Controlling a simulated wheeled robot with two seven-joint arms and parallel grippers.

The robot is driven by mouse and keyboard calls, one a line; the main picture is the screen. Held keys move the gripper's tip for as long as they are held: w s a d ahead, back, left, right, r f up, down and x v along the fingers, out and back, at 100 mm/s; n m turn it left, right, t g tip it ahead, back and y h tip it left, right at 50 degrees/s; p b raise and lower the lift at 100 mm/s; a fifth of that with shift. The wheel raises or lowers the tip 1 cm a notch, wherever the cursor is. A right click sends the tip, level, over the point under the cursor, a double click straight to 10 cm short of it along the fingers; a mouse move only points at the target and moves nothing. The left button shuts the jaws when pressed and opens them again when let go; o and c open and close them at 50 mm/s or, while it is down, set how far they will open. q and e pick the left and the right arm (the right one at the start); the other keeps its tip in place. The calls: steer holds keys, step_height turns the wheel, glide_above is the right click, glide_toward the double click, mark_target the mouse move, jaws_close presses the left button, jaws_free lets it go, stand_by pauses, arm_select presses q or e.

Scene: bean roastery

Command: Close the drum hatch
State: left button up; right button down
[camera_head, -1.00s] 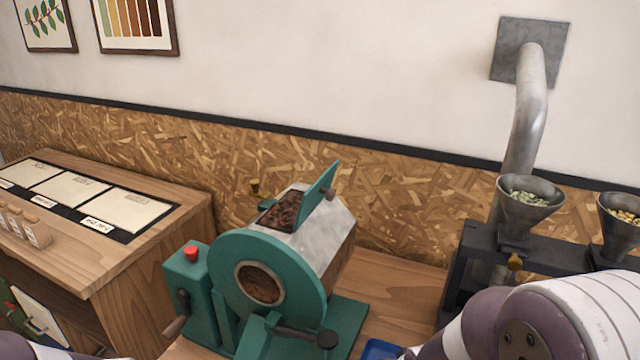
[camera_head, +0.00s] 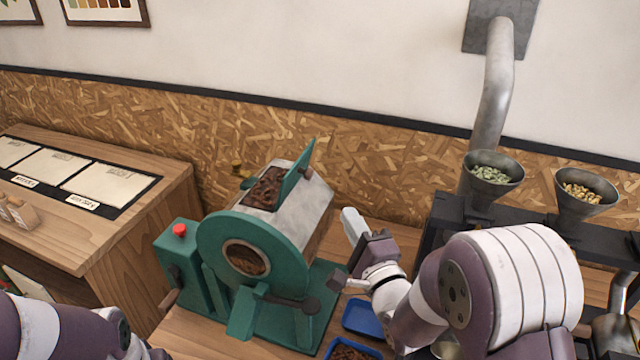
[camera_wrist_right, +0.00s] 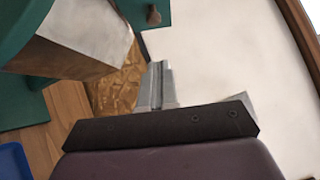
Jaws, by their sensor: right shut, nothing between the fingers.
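The drum roaster (camera_head: 262,245) is teal with a silver drum. Its drum hatch (camera_head: 297,168) is a teal flap standing open and tilted up, with a small knob at its right side. Dark beans (camera_head: 267,189) show in the opening beside it. My right gripper (camera_head: 350,218) is shut and empty, to the right of the drum and lower than the hatch, apart from both. In the right wrist view the closed fingers (camera_wrist_right: 157,85) point up the picture, and the hatch (camera_wrist_right: 148,12) with its knob is at the top. My left arm shows at lower left; its gripper is not visible.
A front handle (camera_head: 300,303) sticks out from the roaster. Blue trays (camera_head: 362,318) lie to its right. A dark stand with two bean hoppers (camera_head: 492,170) is at the right, under a wall pipe. A wooden counter (camera_head: 120,220) is at the left.

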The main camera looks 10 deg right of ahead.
steer(key=w+a+r+p, duration=0.2)
steer(key=w+a+p, duration=0.1)
steer(key=w, duration=0.5)
steer(key=shift+w+a+p, duration=0.35)
steer(key=shift+a+p, duration=0.05)
steer(key=shift+a, duration=0.05)
steer(key=shift+w, duration=0.1)
